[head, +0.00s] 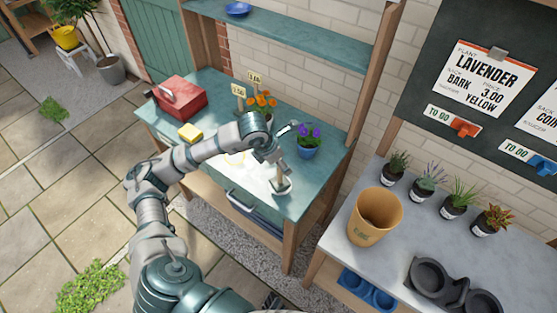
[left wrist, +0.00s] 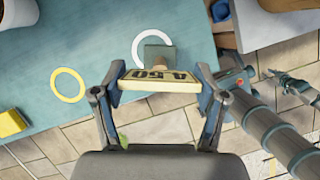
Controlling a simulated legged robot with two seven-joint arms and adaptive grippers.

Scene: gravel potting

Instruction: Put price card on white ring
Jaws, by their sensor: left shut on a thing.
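My left gripper (left wrist: 157,82) is shut on a price card (left wrist: 160,77), whose dark "4.50" reads upside down in the left wrist view. The card's square green base (left wrist: 158,58) points away from the gripper. The white ring (left wrist: 138,44) lies on the teal table, partly hidden behind that base. I cannot tell whether the base touches the table. In the head view my left gripper (head: 281,168) is over the table's front right part, and the ring is hard to make out. My right gripper (left wrist: 287,82) looks open and empty at the right, away from the card.
A yellow ring (left wrist: 55,85) lies left of the white one. A yellow sponge (head: 190,132), red toolbox (head: 180,98), orange flowers (head: 263,101) and a purple-flowered pot (head: 308,142) stand on the teal table (head: 213,82). Two other price cards (head: 255,79) stand at the back.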

